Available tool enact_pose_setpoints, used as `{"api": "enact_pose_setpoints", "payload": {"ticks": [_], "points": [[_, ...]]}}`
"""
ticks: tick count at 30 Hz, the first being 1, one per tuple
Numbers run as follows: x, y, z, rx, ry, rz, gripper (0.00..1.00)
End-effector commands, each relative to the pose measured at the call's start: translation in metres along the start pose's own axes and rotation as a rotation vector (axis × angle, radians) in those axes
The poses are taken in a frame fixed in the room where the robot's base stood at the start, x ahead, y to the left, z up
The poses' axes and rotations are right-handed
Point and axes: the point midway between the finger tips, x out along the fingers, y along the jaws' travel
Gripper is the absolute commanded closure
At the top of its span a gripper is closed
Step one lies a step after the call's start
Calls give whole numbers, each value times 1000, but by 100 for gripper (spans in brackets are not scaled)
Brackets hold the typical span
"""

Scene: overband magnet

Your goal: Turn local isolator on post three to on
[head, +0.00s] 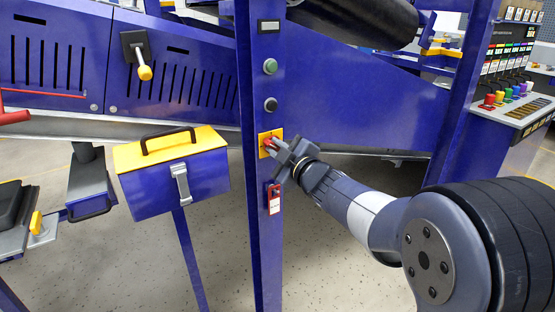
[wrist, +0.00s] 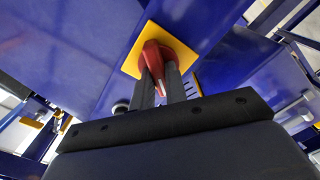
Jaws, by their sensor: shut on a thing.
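The local isolator is a red rotary handle (wrist: 155,60) on a yellow square plate (head: 264,144), fixed to a blue upright post (head: 262,230). A pale pointer line shows on the red handle in the wrist view. My gripper (head: 273,145) reaches the handle from the right in the head view. In the wrist view my two fingers (wrist: 160,88) stand on either side of the red handle and are shut on it. The fingers hide part of the handle and plate in the head view.
Above the isolator the post carries a green button (head: 270,66), a black button (head: 270,105) and a label. A red padlock tag (head: 274,198) hangs just below. A blue box with a yellow lid (head: 170,148) stands left of the post. A control desk (head: 510,110) is at far right.

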Motion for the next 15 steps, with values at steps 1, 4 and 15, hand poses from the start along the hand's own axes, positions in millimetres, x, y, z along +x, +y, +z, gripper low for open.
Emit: {"api": "enact_pose_setpoints", "payload": {"ticks": [1,4,15], "points": [[0,-4,3,-46,1,1,100],[0,-5,3,-141,1,1,100],[0,-5,3,-459,0,1,100]]}}
